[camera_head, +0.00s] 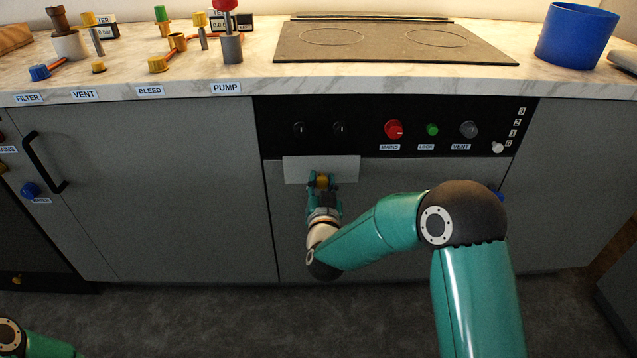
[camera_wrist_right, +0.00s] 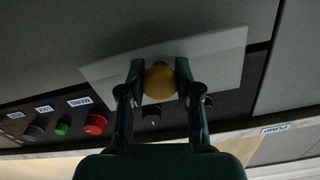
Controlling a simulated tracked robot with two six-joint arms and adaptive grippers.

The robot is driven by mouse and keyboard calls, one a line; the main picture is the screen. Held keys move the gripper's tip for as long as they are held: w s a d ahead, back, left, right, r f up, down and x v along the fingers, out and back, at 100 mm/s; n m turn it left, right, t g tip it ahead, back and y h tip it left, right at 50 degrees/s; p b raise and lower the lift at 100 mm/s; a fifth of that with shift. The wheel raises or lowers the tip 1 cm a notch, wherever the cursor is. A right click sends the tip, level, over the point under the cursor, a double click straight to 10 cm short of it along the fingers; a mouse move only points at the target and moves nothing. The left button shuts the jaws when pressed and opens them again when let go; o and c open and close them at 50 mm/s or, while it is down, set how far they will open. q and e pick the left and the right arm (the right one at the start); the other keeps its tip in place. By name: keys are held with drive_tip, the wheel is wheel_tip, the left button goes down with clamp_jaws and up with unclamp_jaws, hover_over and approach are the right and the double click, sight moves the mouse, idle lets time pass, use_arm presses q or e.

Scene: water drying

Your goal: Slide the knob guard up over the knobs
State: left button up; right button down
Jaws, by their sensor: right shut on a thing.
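The knob guard is a pale flat plate (camera_head: 296,170) on the oven front, just below two black knobs (camera_head: 299,129) (camera_head: 340,128). Both knobs are uncovered in the head view. The guard has a round yellow handle (camera_wrist_right: 158,82) at its middle, and the plate also shows in the right wrist view (camera_wrist_right: 220,55). My right gripper (camera_head: 321,181) is shut on the yellow handle, one finger on each side. In the upside-down wrist view, the knobs (camera_wrist_right: 151,111) sit just past the plate's edge. My left gripper is out of view.
On the black panel to the right are a red knob (camera_head: 393,130), a green button (camera_head: 432,130), a grey knob (camera_head: 468,129) and a white slider (camera_head: 497,147). Above is the marble counter with a hob (camera_head: 390,42) and a blue container (camera_head: 577,35).

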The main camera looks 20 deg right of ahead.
sight(322, 177)
drive_tip(key=shift+r, duration=0.15)
wheel_tip(322, 177, up, 10)
drive_tip(key=p, duration=0.4)
drive_tip(key=shift+w+p, duration=0.1)
drive_tip(key=shift+p, duration=0.2)
drive_tip(key=shift+r, duration=0.1)
drive_tip(key=c, duration=0.9)
unclamp_jaws()
drive_tip(key=shift+o, duration=0.6)
drive_tip(key=shift+f, duration=0.2)
